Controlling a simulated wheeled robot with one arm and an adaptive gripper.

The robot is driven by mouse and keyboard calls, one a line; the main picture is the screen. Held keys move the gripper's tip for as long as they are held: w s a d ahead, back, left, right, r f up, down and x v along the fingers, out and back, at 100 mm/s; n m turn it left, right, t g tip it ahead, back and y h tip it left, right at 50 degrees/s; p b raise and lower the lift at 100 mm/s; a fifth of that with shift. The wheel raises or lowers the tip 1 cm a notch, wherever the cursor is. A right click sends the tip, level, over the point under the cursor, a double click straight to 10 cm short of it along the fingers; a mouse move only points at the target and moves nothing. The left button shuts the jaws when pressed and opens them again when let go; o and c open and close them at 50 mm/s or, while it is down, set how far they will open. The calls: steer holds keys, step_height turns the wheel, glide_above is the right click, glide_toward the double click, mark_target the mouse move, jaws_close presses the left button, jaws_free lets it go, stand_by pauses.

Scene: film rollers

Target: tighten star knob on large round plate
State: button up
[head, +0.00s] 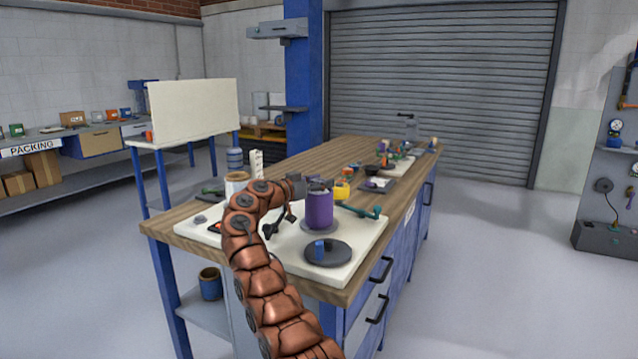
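A large round dark plate (341,254) lies on the near right part of a white board on the workbench. A small upright blue piece (319,250) and a dark piece (329,246) stand on it; I cannot tell whether either is a star knob. A purple roller (319,210) stands upright just behind the plate. My copper arm rises from the bottom and bends right over the bench.
The white board (290,262) lies on the wooden bench top (375,150). A teal handle (362,210) and a yellow piece (341,190) sit behind the roller. More fixtures stand at the bench's far end. Floor right of the bench is clear.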

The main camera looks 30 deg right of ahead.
steer(key=shift+o, duration=0.9)
steer(key=shift+w+a, duration=0.1)
steer(key=shift+f, duration=0.1)
steer(key=shift+a, duration=0.2)
steer(key=s+a, duration=0.1)
steer(key=a, duration=0.6)
steer(key=shift+a, duration=0.3)
steer(key=shift+s, duration=0.1)
